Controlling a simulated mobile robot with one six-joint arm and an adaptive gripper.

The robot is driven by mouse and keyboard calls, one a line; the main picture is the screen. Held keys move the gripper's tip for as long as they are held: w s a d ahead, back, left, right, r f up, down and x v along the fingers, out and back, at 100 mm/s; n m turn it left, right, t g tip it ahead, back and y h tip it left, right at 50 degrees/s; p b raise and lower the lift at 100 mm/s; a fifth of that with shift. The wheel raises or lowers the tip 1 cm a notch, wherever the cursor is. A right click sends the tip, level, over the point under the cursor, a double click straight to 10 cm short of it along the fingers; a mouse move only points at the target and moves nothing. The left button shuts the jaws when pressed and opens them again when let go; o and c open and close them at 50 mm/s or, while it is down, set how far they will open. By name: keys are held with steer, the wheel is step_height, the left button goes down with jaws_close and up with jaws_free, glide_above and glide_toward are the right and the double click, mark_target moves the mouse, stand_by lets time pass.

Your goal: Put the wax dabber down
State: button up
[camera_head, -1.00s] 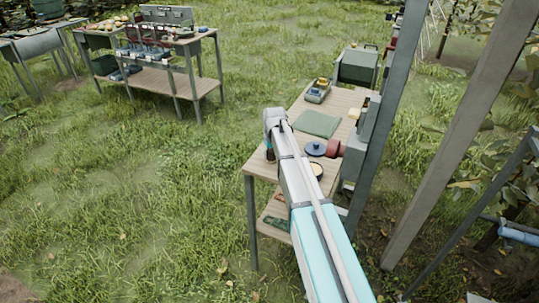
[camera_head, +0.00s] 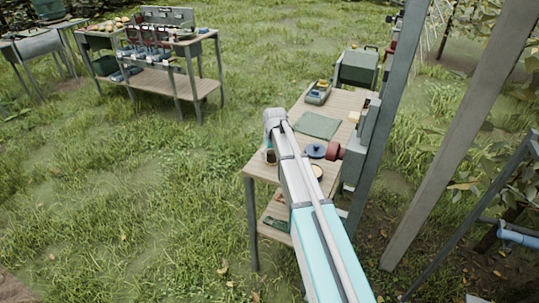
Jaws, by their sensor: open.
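My arm (camera_head: 310,200) reaches from the bottom of the view over the near left part of the wooden worktable (camera_head: 330,103). Its far end (camera_head: 274,120) hangs above the table's left edge. My gripper is hidden behind the arm link, so its fingers cannot be made out. A small dark and pale item (camera_head: 270,156) stands near the table's left edge, beside the arm link; it is too small to name. I cannot pick out the wax dabber for sure.
On the table lie a green cloth (camera_head: 318,125), a blue round lid (camera_head: 316,151), a red cylinder (camera_head: 334,151), a pale round dish (camera_head: 317,171) and a grey tray (camera_head: 319,93). A grey post (camera_head: 387,110) stands along the right side.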

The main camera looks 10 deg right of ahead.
mark_target(273, 155)
step_height(273, 155, up, 11)
steer(key=s+p, duration=0.1)
steer(key=p, duration=0.9)
steer(key=shift+s+d+p, duration=0.15)
steer(key=shift+s+p, duration=0.2)
steer(key=shift+r, duration=0.1)
steer(key=s+a+m+g, duration=0.1)
steer(key=s, duration=2.6)
steer(key=shift+s+m+g, duration=0.4)
